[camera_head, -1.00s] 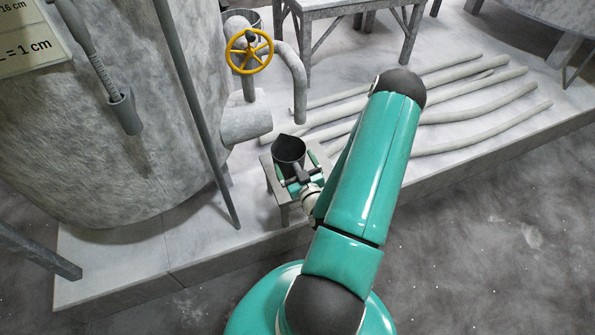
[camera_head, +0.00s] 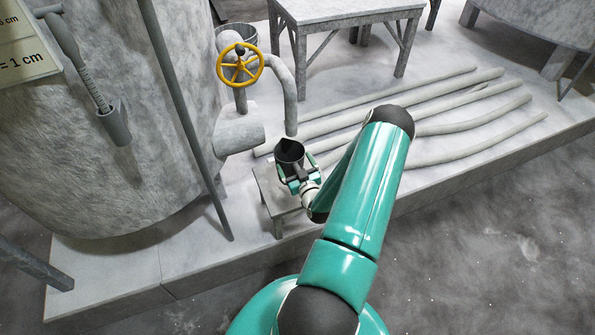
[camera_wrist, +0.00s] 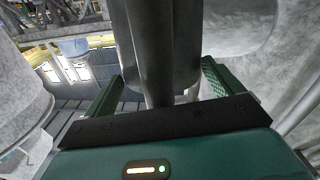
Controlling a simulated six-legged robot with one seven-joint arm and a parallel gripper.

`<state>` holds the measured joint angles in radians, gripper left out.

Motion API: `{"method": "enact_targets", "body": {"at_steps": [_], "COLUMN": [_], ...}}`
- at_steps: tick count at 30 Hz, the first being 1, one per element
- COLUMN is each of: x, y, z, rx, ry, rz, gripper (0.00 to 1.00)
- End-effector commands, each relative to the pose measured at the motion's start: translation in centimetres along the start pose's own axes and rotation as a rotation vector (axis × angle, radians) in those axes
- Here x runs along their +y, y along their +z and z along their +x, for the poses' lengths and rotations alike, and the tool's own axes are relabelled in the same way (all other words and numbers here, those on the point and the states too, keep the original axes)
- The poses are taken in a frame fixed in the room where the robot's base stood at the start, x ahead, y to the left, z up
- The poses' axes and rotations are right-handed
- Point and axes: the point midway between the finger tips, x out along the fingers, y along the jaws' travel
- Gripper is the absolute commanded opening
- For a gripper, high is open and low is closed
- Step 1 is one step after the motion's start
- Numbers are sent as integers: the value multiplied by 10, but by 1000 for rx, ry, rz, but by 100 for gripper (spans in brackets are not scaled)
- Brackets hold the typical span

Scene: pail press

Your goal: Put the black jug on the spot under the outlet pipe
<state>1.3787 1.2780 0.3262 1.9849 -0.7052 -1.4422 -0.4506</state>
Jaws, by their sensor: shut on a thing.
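The black jug (camera_head: 289,152) is upright in my gripper (camera_head: 299,179), over the back right part of a small grey stool (camera_head: 272,194). It looks raised off the stool top, though the gap is hard to judge. In the wrist view, the jug's dark wall (camera_wrist: 160,45) stands between the two green fingers of my gripper (camera_wrist: 160,88), shut on it. The grey outlet pipe (camera_head: 288,90) bends downward, its open end just above and behind the jug in the head view. The spot under it cannot be made out.
A yellow valve wheel (camera_head: 240,65) and a thick horizontal pipe stub (camera_head: 238,138) are left of the jug. A long grey pole (camera_head: 183,110) leans against the big vat (camera_head: 100,170). Several long pipes (camera_head: 450,108) lie on the platform to the right.

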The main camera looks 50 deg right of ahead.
Motion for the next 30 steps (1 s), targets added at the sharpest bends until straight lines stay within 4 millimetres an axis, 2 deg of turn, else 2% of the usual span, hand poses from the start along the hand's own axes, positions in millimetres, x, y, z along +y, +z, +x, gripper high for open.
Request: {"method": "enact_targets", "body": {"at_steps": [3, 6, 11, 16, 29, 30], "x": [7, 10, 14, 10, 9, 9], "y": [22, 33, 44, 68, 76, 76], "z": [14, 21, 28, 27, 28, 27], "rx": [2, 2, 1, 0, 2, 1], "ry": [1, 0, -2, -2, -3, -2], "rz": [1, 1, 0, 2, 0, 0], "gripper": [55, 55, 55, 55, 55, 98]}}
